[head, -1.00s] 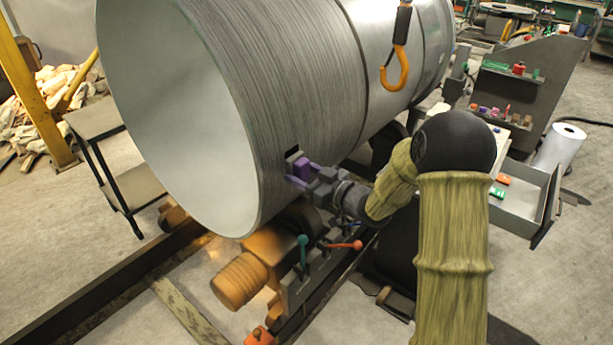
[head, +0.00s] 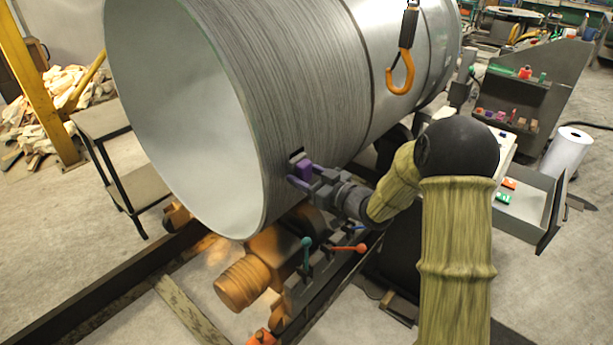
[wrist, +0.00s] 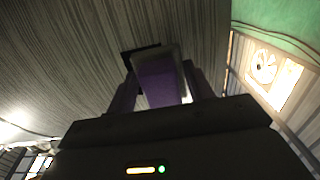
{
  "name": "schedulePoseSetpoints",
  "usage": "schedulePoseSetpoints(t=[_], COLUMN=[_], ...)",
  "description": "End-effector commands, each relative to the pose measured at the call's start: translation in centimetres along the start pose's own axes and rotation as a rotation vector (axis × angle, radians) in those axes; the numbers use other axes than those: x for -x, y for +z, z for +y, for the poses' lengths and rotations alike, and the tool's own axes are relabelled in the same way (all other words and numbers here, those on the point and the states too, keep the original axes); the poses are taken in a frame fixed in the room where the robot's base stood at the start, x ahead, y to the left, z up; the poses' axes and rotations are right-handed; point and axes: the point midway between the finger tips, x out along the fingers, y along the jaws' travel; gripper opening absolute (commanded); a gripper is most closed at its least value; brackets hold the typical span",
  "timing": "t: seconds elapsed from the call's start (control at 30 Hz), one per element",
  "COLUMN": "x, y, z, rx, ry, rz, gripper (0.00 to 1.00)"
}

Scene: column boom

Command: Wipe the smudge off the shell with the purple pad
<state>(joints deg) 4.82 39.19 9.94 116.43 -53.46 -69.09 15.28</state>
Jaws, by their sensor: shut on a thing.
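The shell (head: 300,80) is a large grey metal cylinder lying on its side, its open end facing left. A small black smudge (head: 297,154) is on its lower outer side, near the open end. My gripper (head: 303,179) is shut on the purple pad (head: 304,169), just below the smudge. In the wrist view the purple pad (wrist: 157,82) with a grey face stands between the fingers. It covers part of the black smudge (wrist: 138,53), which shows above and left of it. I cannot tell whether the pad touches the shell.
An orange roller support (head: 245,272) with teal and red levers stands under the shell. An orange hook (head: 400,75) hangs beside the shell. A grey tool rack (head: 535,90) and an open drawer (head: 525,200) are on the right.

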Motion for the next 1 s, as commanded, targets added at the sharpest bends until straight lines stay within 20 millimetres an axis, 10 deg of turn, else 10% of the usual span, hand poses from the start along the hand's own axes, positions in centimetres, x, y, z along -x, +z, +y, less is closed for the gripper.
schedulePoseSetpoints(t=[1.0], x=[-1.3], y=[-0.1], z=[0.5], rx=[0.0], ry=[0.001], rz=[0.001], gripper=[0.34])
